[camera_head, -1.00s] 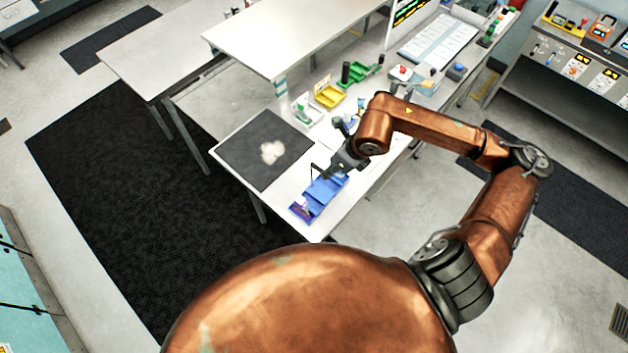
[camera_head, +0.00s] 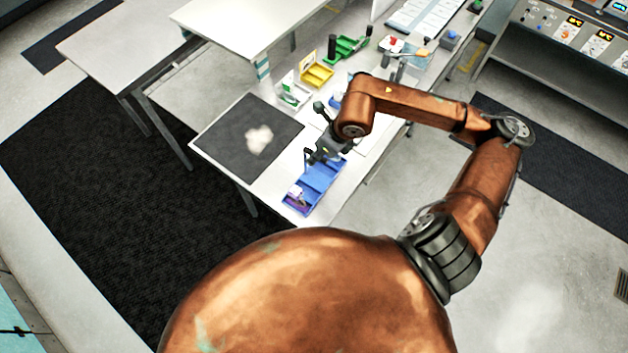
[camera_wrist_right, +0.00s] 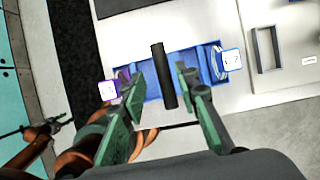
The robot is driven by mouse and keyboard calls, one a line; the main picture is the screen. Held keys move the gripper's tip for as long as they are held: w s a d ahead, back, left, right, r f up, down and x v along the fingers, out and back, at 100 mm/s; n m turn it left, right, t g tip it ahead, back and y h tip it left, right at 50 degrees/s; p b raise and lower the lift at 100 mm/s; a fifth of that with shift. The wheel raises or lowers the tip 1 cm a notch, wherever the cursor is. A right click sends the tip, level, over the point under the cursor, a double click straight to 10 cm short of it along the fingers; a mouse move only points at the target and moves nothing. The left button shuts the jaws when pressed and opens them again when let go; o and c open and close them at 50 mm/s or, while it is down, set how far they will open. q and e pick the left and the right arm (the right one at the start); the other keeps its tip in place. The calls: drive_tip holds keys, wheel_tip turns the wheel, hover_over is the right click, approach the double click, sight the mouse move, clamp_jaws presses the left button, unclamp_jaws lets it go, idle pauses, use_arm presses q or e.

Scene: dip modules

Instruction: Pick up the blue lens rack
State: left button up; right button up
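The blue lens rack (camera_head: 320,181) lies on the white worktable near its front corner. It also shows in the right wrist view (camera_wrist_right: 150,88), stretching across the picture under my fingers. A black bar (camera_wrist_right: 163,78) runs over the rack's middle, between my fingers; I cannot tell if it is fixed to the rack. My right gripper (camera_head: 313,155) is at the rack's far end in the head view. In the wrist view the right gripper (camera_wrist_right: 161,75) is open, its green-padded fingers on either side of the bar with gaps. My left gripper is not in view.
A dark mat (camera_head: 246,138) with a white patch lies left of the rack. Yellow (camera_head: 316,75) and green (camera_head: 345,47) bins stand farther back. In the wrist view a purple-edged tag (camera_wrist_right: 108,90) and a blue-edged tag (camera_wrist_right: 232,62) sit at the rack's ends.

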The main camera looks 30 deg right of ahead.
drive_tip(key=shift+f, duration=0.35)
drive_tip(key=shift+x, duration=0.85)
use_arm(q)
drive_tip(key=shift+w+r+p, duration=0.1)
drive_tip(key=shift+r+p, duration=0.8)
drive_tip(key=shift+p, duration=0.15)
use_arm(e)
drive_tip(key=d+x, duration=0.1)
drive_tip(key=x, duration=0.5)
drive_tip(key=shift+w+a, duration=0.2)
drive_tip(key=shift+a, duration=0.05)
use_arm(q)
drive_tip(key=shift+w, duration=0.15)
use_arm(e)
drive_tip(key=shift+r, duration=0.1)
clamp_jaws()
